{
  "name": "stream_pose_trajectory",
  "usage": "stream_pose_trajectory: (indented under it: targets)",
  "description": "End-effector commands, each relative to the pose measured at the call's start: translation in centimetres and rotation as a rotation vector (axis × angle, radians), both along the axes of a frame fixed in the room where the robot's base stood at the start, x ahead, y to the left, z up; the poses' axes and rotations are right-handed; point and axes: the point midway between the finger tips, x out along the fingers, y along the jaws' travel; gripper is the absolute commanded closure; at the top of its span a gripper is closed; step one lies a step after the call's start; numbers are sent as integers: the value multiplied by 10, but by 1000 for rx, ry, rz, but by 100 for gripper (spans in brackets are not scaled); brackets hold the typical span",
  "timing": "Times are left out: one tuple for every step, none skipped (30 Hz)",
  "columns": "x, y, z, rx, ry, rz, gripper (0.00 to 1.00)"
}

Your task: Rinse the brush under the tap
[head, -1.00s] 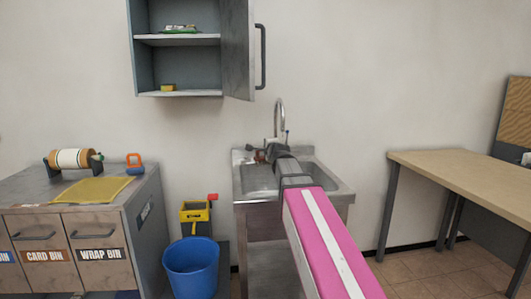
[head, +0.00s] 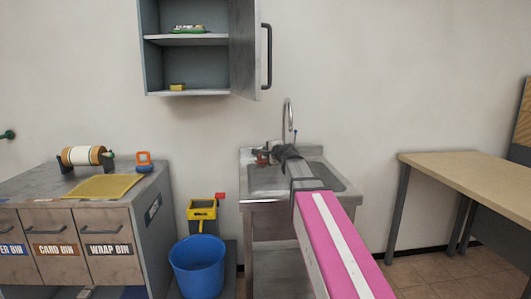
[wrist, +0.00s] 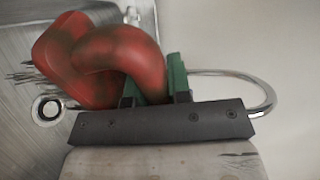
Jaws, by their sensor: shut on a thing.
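The brush (wrist: 110,60) is red with dark, worn patches. My gripper (wrist: 155,85) has green fingers and is shut on the brush's curved red handle. In the head view the brush (head: 262,158) is small and partly hidden by my gripper, over the left back part of the steel sink (head: 345,187). The tap (head: 287,112) is a curved chrome spout behind the arm. Its spout also shows in the wrist view (wrist: 268,92). I cannot tell whether water runs.
An open wall cabinet (head: 190,65) hangs above left of the sink. A blue bucket (head: 197,265) and a yellow wringer (head: 202,210) stand left of the sink. A bin counter (head: 145,195) is further left, a wooden table (head: 470,175) at the right.

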Motion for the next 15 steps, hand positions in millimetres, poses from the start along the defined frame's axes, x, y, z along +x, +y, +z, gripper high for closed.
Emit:
stream_pose_trajectory:
  targets:
    - [5,-3,-1,1,0,-1,100]
    - [8,-4,-1,2,1,-1,100]
    - [10,-7,-2,2,1,-1,100]
    - [12,-8,-2,1,0,-1,100]
    - [14,-10,-3,1,0,-1,100]
    - [17,-12,-3,1,0,-1,100]
    - [19,-13,-4,1,0,-1,100]
    - [21,-15,-4,1,0,-1,100]
    - [24,-16,-5,2,1,-1,100]
    - [26,-18,-5,1,0,0,100]
    - [28,-19,-6,1,0,0,100]
    - [31,-21,-6,1,0,0,100]
    - [33,-22,-7,1,0,0,100]
    - [35,-24,-7,1,0,-1,100]
    - [37,-26,-8,1,0,-1,100]
